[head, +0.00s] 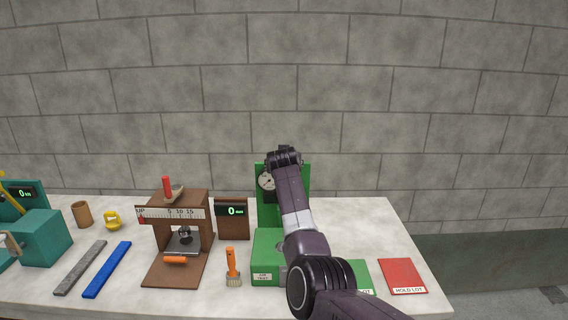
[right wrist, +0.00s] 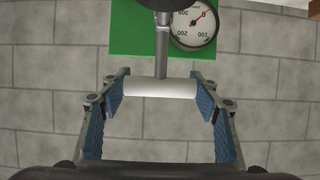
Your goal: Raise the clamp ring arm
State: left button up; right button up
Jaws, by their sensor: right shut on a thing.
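My right gripper (right wrist: 162,88) is shut on a pale cylindrical crossbar (right wrist: 160,88), with one blue-padded finger at each end of it. The crossbar sits on a grey rod that runs up to a dark part at the top edge of the right wrist view. Behind it are a green stand (right wrist: 133,35) and a round dial gauge (right wrist: 193,22). In the head view my right arm reaches over the green stand (head: 265,240), and the gripper's fingers and the crossbar are hidden. No part is clearly identifiable as the clamp ring arm. My left gripper is not in view.
A brush (head: 232,268), a blue bar (head: 107,270), a grey bar (head: 80,268) and a red card (head: 403,275) lie on the table (head: 385,232). A block wall stands behind.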

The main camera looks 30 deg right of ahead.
jog(key=o, duration=1.5)
jog(key=shift+w+d+r, duration=0.1)
jog(key=shift+d+r, duration=0.05)
jog(key=shift+r, duration=0.4)
jog(key=shift+o, duration=1.1)
jog(key=shift+f, duration=0.3)
jog(key=v, duration=1.2)
jog(key=shift+f, duration=0.1)
